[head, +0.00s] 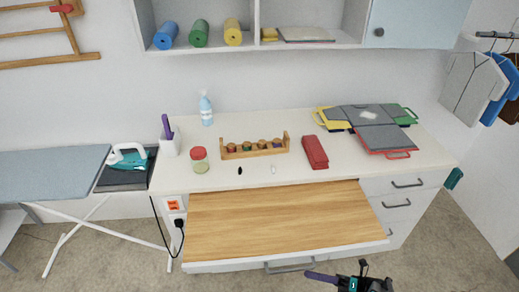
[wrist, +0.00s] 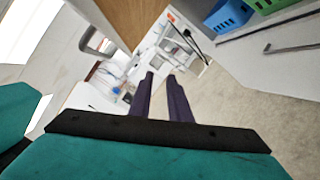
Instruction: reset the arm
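My gripper (head: 310,276) is at the bottom right of the head view, low in front of the counter, with a purple finger pointing left. In the wrist view my gripper (wrist: 160,77) shows two purple fingers side by side with a narrow gap between them. Nothing is between the fingers. It is clear of the counter in the head view.
The white counter (head: 250,175) has a wooden pull-out board (head: 275,215) at its front, close to my arm. An ironing board (head: 50,165) is left.

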